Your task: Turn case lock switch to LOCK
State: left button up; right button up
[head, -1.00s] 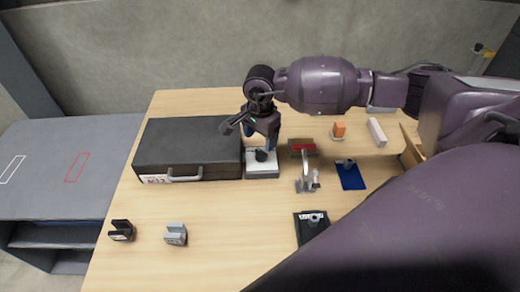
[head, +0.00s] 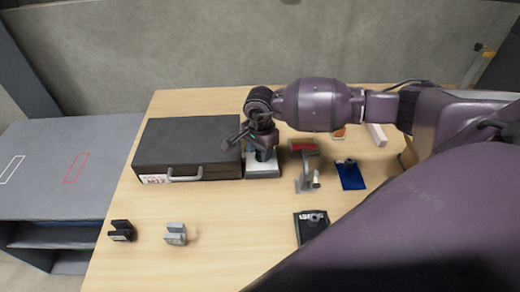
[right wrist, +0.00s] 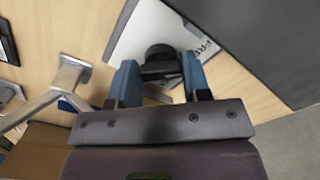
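The lock switch is a light grey box (head: 263,172) standing against the right side of the black case (head: 188,147). In the right wrist view its white top plate (right wrist: 140,38) carries a black knob (right wrist: 158,56) and a label reading "FRE…", partly cut off. My right gripper (head: 262,156) is over the switch, pointing down. In the right wrist view its blue fingers (right wrist: 160,75) stand apart on either side of the knob; I see no clear grip on it. In the head view the gripper hides the knob. My left gripper is out of view.
A metal stand with a red top (head: 303,147), a blue plate (head: 350,175) and a black plate (head: 311,229) lie to the right. Two small blocks, black (head: 121,231) and grey (head: 176,234), are at the front left. The table front middle is clear.

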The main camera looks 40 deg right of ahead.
jog(key=c, duration=0.3)
